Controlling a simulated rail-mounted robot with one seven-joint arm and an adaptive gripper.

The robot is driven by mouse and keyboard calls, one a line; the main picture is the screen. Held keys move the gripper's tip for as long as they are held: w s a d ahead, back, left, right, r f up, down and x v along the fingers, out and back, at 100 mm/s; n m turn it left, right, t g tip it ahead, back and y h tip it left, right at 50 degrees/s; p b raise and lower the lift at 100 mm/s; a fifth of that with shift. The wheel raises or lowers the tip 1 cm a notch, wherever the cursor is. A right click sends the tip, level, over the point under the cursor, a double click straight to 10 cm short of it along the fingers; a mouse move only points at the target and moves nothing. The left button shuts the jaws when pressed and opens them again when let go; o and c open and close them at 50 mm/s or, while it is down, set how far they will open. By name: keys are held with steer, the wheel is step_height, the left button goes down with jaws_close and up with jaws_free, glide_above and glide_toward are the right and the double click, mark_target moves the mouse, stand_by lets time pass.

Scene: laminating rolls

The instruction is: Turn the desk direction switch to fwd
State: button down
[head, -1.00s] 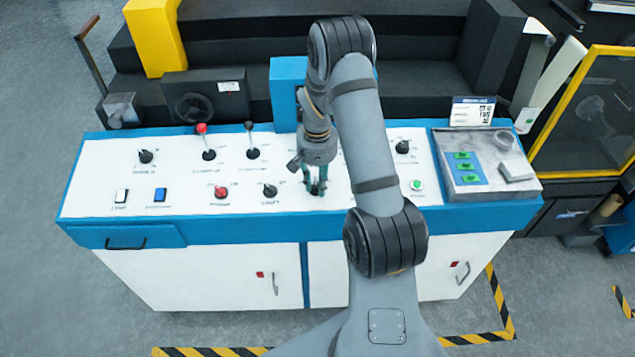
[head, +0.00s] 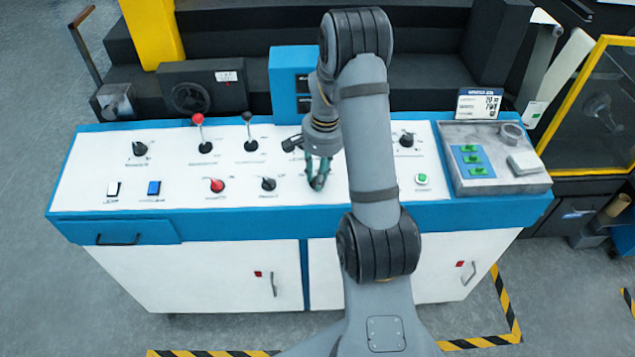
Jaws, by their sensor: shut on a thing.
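The white control desk (head: 85,166) with blue edges spans the middle of the head view. My arm covers the part of the panel to the right of the gripper.
Two upright levers, one red-topped (head: 198,120) and one black-topped (head: 248,118), stand behind the knobs. A blue display box (head: 285,85) rises behind the gripper. A metal tray (head: 458,187) is at the right end. The desk's left part has free room.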

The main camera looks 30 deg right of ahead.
steer(key=shift+s+f+m+b, duration=0.1)
steer(key=shift+s+m+b, duration=0.05)
steer(key=shift+m+b, duration=0.8)
steer(key=shift+s+m+b, duration=0.1)
steer(key=shift+m+b, duration=0.65)
steer(key=shift+m, duration=0.4)
steer(key=c, duration=1.7)
jaws_free()
steer(key=shift+s+t+y, duration=0.1)
steer(key=shift+t+y, duration=0.2)
steer(key=shift+r, duration=0.4)
steer(key=r, duration=0.7)
steer(key=s+d+r, duration=0.1)
steer(key=r, duration=0.3)
steer(key=shift+d+r, duration=0.1)
